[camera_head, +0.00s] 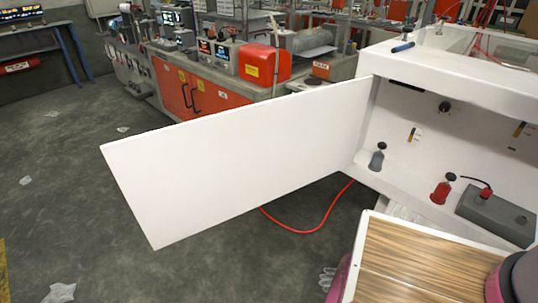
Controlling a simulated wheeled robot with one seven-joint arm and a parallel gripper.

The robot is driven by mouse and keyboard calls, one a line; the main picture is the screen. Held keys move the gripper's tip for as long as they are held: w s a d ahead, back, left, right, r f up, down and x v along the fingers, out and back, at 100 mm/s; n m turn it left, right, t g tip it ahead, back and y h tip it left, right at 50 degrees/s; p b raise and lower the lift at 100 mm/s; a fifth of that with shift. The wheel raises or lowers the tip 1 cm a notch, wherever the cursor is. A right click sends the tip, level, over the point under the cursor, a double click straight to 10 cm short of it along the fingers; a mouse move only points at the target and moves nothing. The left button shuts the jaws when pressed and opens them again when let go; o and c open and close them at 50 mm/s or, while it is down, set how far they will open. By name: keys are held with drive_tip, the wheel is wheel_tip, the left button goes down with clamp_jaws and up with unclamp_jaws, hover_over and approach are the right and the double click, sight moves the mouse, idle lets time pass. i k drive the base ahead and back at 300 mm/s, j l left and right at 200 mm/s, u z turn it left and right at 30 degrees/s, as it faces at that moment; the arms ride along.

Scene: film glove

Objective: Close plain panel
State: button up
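The plain panel (240,155) is a flat white door, standing wide open. Its right edge meets the front of a white cabinet (450,75), and its free edge reaches out to the left over the floor. The cabinet's inside is exposed and holds small bottles and a grey box. I cannot make out my gripper in this view. A rounded dark and pink part at the bottom right corner may belong to my arm, but its end does not show.
A wood-grain panel with a white edge (425,265) fills the bottom right. A grey bottle (376,158), a red bottle (441,190) and a grey box (497,213) stand inside the cabinet. A red cable (310,228) lies below the door. Floor at left is mostly clear, with scraps.

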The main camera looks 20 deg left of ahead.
sight(180, 180)
drive_tip(key=k+j+z, duration=0.15)
drive_tip(key=j, duration=0.3)
drive_tip(key=k+j+z, duration=0.1)
drive_tip(key=k+j, duration=0.2)
drive_tip(key=j, duration=0.15)
drive_tip(key=k+j+z, duration=0.15)
drive_tip(key=j, duration=0.3)
drive_tip(key=k+j+z, duration=0.1)
drive_tip(key=k+j, duration=0.3)
drive_tip(key=j+z, duration=0.1)
drive_tip(key=j, duration=0.3)
drive_tip(key=k+j+z, duration=0.1)
drive_tip(key=j, duration=0.25)
drive_tip(key=k+j+z, duration=0.15)
drive_tip(key=j, duration=0.25)
drive_tip(key=k+j+z, duration=0.1)
drive_tip(key=j, duration=0.3)
drive_tip(key=k+j+z, duration=0.1)
drive_tip(key=j, duration=0.25)
drive_tip(key=k+j+z, duration=0.1)
drive_tip(key=j, duration=0.25)
drive_tip(key=k+j+z, duration=0.15)
drive_tip(key=j+z, duration=0.1)
drive_tip(key=j, duration=0.2)
drive_tip(key=k+j+z, duration=0.1)
drive_tip(key=k+z, duration=0.3)
drive_tip(key=i, duration=0.1)
